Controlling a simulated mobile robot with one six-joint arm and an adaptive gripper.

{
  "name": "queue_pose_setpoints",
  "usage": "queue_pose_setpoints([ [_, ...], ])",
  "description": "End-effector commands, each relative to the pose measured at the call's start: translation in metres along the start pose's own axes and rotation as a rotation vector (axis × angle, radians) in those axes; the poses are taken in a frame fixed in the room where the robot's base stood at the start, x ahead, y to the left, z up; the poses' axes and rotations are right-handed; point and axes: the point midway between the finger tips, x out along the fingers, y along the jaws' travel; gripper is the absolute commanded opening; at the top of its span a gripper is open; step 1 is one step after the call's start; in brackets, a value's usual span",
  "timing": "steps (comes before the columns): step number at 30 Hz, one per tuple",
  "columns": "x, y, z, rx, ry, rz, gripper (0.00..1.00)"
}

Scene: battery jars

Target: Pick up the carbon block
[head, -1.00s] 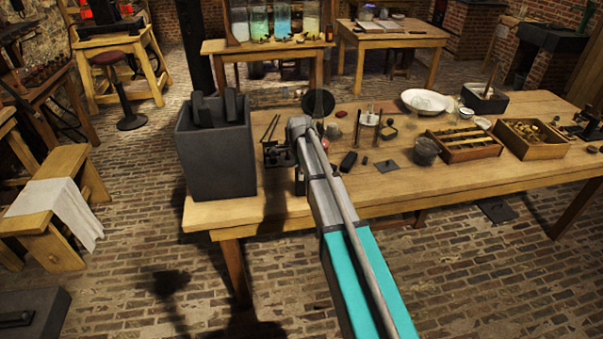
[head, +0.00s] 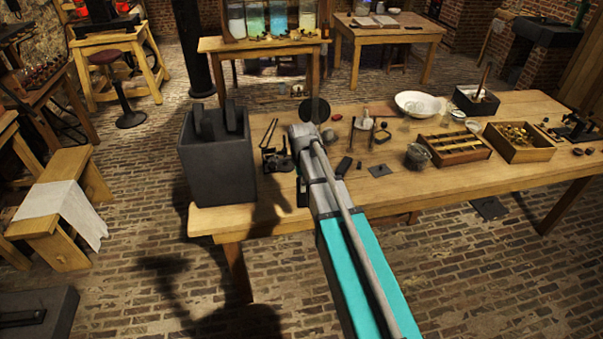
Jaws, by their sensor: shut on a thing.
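A dark grey open-topped box (head: 217,170) stands on the near left corner of the wooden table. Dark upright slabs (head: 231,116) show in its mouth; I cannot tell if one is the carbon block. A small black block (head: 344,166) lies on the table just right of my arm's far end. My turquoise and grey arm reaches from the lower right up to the table. Its far end bends down beside the box, and my gripper is hidden behind it. What the jaws hold does not show.
The table (head: 460,185) carries a white bowl (head: 417,103), two wooden trays (head: 455,158) (head: 518,152), a glass jar (head: 417,155) and small stands. A black stand (head: 278,160) is close left of my arm's end. A bench with cloth stands at left.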

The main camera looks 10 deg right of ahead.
Motion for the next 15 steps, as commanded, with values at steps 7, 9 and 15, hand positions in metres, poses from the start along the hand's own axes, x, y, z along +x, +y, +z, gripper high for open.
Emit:
queue_pose_setpoints([
  [7,-0.011,0.022,-0.001,0.0,0.0,0.0,0.0],
  [9,-0.011,0.024,-0.001,0.0,0.0,0.0,0.0],
  [15,-0.011,0.025,-0.001,0.0,0.0,0.0,0.0],
])
